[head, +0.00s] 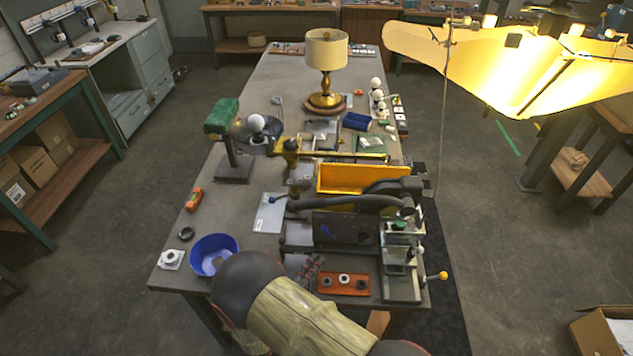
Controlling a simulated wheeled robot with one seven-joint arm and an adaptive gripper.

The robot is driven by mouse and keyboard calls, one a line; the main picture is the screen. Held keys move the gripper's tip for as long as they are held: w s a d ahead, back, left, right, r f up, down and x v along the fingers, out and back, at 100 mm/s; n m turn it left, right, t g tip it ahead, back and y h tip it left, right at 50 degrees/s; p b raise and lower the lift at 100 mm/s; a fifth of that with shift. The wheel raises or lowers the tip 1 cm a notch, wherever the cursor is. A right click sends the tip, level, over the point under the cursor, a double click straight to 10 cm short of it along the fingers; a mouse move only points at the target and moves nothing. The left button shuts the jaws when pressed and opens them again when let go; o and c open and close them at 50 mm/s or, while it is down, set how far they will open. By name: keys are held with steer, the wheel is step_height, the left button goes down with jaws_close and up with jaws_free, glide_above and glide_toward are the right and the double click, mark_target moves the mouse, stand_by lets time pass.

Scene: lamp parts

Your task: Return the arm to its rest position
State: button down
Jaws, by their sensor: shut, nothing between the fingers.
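My own arm (305,318) shows at the bottom middle as a dark rounded joint and a pale greenish link, over the near edge of the long grey workbench (245,100). My gripper cannot be made out in the head view. A brass table lamp (326,85) with a cream shade stands upright on a round wooden base near the far end of the bench. My arm is well apart from it.
A blue bowl (213,255) sits at the near left, close to my arm. A yellow bin (361,178) and a dark bench tool (345,225) crowd the near right. A lit hanging shade (515,65) is at upper right. Floor on both sides is mostly clear.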

steer(key=d+f+m, duration=0.1)
steer(key=s+m+g, duration=0.1)
steer(key=m, duration=0.1)
steer(key=d+f+m, duration=0.1)
steer(key=shift+s+d+f+m+g+h, duration=0.35)
steer(key=shift+s+m+g+h, duration=0.05)
steer(key=s+d+m+g+h, duration=0.1)
steer(key=s+d+m, duration=0.1)
steer(key=s+d+f+m+g, duration=0.1)
steer(key=s+d+m+g, duration=0.1)
steer(key=m, duration=0.1)
steer(key=shift+s+d+f+h, duration=0.1)
steer(key=shift+s+d+h, duration=0.15)
steer(key=shift+h, duration=0.15)
steer(key=s+d+r+m+g+y+b, duration=0.1)
steer(key=s+d+r+m+g+y, duration=0.35)
steer(key=m, duration=0.85)
steer(key=s+d+r+m+g+y+b, duration=0.1)
steer(key=s+r+m+g+y, duration=0.1)
steer(key=s+r+m+g, duration=0.85)
steer(key=d+r+m+t+y+b, duration=0.1)
steer(key=d+r+m+t+y, duration=0.2)
steer(key=r+m, duration=0.5)
steer(key=d+r+m+t+y+b, duration=0.1)
steer(key=d+r+m+t+y, duration=0.2)
steer(key=r+m+t, duration=0.3)
step_height(320, 180, up, 3)
steer(key=shift+d+f+m+t, duration=0.15)
steer(key=shift+d+m+t, duration=0.15)
steer(key=shift+d+m, duration=0.6)
